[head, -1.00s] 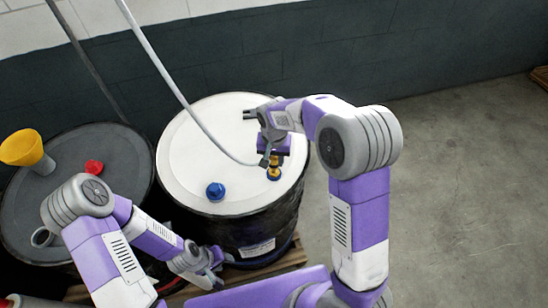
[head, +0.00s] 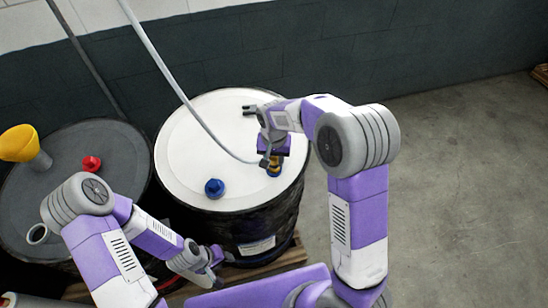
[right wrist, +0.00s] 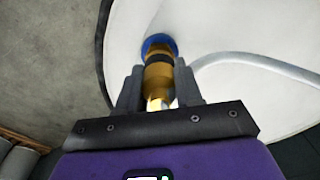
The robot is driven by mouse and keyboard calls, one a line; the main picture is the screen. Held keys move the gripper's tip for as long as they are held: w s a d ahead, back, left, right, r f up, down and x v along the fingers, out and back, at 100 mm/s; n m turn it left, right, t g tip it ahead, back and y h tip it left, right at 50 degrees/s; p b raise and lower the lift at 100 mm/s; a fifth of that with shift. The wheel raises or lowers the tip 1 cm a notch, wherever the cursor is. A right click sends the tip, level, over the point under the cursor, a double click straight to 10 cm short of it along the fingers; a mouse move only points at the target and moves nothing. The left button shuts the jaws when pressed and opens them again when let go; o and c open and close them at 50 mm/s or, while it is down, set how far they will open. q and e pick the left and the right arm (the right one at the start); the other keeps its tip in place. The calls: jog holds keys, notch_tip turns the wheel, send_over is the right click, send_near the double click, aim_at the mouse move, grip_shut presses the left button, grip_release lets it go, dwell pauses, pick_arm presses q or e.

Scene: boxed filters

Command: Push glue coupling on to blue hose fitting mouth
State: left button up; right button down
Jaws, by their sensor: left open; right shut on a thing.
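My right gripper (head: 272,160) is shut on the brass glue coupling (right wrist: 158,76), which has a dark band, above the right side of the white drum lid. The blue hose fitting mouth (head: 273,174) is directly under the coupling. In the right wrist view the blue fitting (right wrist: 150,44) shows as a ring around the coupling's far end. The coupling looks in line with it and touching, but how deep it sits is hidden. A grey hose (right wrist: 255,65) runs to the coupling behind a finger; the join is hidden. My left gripper (head: 211,268) is open and empty, low in front of the drum.
The white-topped drum (head: 195,150) also carries a blue cap (head: 215,188). A dark drum (head: 75,150) on the left has a yellow funnel (head: 20,143) and a red cap (head: 91,163). Bare floor (head: 450,180) lies to the right.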

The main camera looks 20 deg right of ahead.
jog(key=shift+f+b, duration=0.35)
jog(key=shift+f, duration=0.2)
jog(key=c, duration=0.7)
grip_release()
jog(key=shift+o, duration=0.2)
notch_tip(320, 180, up, 8)
jog(key=shift+s+a+f, duration=0.1)
jog(key=shift+f, duration=0.1)
jog(key=shift+s+f, duration=0.1)
